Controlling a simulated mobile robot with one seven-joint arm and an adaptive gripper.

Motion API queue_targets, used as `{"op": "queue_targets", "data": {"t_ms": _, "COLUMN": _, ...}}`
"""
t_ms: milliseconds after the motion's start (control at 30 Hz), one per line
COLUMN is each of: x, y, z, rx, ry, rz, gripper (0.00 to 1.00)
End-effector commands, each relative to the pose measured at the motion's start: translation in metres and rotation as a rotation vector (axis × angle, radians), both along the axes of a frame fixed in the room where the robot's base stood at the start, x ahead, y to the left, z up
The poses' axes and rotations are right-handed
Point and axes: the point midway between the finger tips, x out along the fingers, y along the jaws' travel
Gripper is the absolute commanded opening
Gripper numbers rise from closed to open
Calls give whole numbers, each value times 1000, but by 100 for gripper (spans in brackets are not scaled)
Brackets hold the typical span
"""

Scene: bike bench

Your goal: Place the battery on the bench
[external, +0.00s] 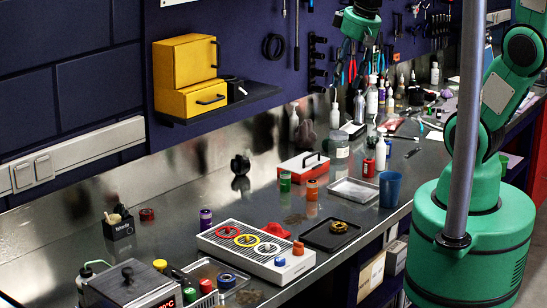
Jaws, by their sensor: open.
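The bench (172,225) is a long, shiny metal worktop that runs from the lower left to the upper right along a dark wall. I cannot pick out a battery for sure; it may be hidden or too small to tell among the many items. The end of my arm with my gripper (364,42) is at the top, right of centre, high above the back of the bench. Its fingers are small and blend with the tools behind. It is open, and I see nothing held in it.
A yellow cabinet (187,68) stands on a wall shelf (222,102). On the bench are a white slotted rack (228,254) with coloured rings, a black tray (320,238), a red box (297,167), a blue cup (390,189) and several coloured cylinders. Bare metal shows left of the rack.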

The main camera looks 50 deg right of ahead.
Motion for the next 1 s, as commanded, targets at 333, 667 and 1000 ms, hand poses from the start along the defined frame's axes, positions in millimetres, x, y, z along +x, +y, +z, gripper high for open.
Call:
{"op": "queue_targets", "data": {"t_ms": 333, "x": -72, "y": 0, "z": 59, "rx": 15, "ry": -141, "rz": -34, "gripper": 44}}
{"op": "queue_targets", "data": {"t_ms": 667, "x": -97, "y": 0, "z": 70, "rx": 21, "ry": -182, "rz": -46, "gripper": 44}}
{"op": "queue_targets", "data": {"t_ms": 1000, "x": -96, "y": 0, "z": 69, "rx": 21, "ry": -182, "rz": -46, "gripper": 44}}
